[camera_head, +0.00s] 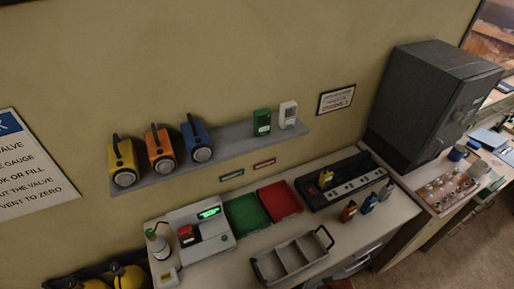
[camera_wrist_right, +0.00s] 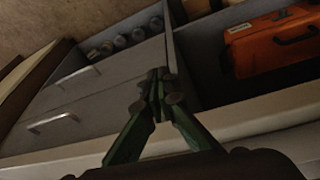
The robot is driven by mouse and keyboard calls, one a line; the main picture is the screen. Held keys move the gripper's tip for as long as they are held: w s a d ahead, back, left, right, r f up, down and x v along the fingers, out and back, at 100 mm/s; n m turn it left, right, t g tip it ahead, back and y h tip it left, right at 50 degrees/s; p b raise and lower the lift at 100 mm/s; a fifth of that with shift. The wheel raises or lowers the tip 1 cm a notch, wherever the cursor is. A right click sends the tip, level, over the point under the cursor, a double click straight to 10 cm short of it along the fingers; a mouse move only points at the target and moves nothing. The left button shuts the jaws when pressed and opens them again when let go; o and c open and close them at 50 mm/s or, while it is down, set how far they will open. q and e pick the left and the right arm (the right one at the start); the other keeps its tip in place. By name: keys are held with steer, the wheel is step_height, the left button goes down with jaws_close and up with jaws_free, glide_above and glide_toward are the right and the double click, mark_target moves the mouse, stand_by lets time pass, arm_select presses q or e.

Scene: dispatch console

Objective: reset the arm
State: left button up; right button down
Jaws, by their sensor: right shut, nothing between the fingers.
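My right gripper (camera_wrist_right: 158,92) shows in the right wrist view, with green finger links and dark tips. Its fingertips meet and hold nothing. Behind it in that view is a grey drawer front (camera_wrist_right: 60,118) with a bar handle; whether the gripper touches anything there I cannot tell. My left gripper is in neither view.
The console (camera_head: 392,216) carries a grey divided tray (camera_head: 252,268), a green tray (camera_head: 246,215), a red tray (camera_head: 279,200) and a black charging strip (camera_head: 345,183). A shelf (camera_head: 230,152) holds lamps above. An orange case (camera_wrist_right: 270,45) lies in an open compartment.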

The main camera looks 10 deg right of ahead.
steer(key=s+a+f+g+b, duration=0.1)
steer(key=s+f+b, duration=0.25)
steer(key=f, duration=1.15)
steer(key=s+f+b, duration=0.3)
steer(key=f+b, duration=0.1)
steer(key=f, duration=1.1)
steer(key=s+f+n+g+b, duration=0.1)
steer(key=s+f+b, duration=0.6)
steer(key=s+f, duration=1)
step_height(320, 180, down, 3)
steer(key=shift+f+y, duration=0.1)
steer(key=shift+y, duration=0.2)
